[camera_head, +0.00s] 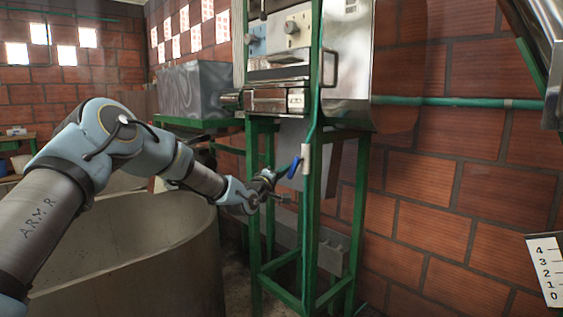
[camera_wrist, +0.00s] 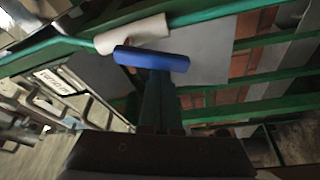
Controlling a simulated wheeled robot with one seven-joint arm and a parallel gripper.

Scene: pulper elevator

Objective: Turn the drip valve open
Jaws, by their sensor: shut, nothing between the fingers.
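The drip valve has a blue lever handle (camera_head: 294,167) and a pale valve body (camera_head: 306,158) on a thin green pipe beside the green machine frame. In the wrist view the blue handle (camera_wrist: 150,59) lies nearly level across the picture, just beyond my fingertips. The pale body (camera_wrist: 133,34) is behind it. My gripper (camera_head: 280,177) reaches in from the left at about the handle's height. In the wrist view my fingers (camera_wrist: 158,84) are together and empty, pointing at the handle. I cannot tell whether they touch it.
A green metal frame (camera_head: 312,220) stands right behind the valve and carries the metal machine (camera_head: 345,60). A large round tank (camera_head: 145,262) stands below my arm. A brick wall (camera_head: 455,180) and a horizontal green pipe (camera_head: 450,102) are at the right.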

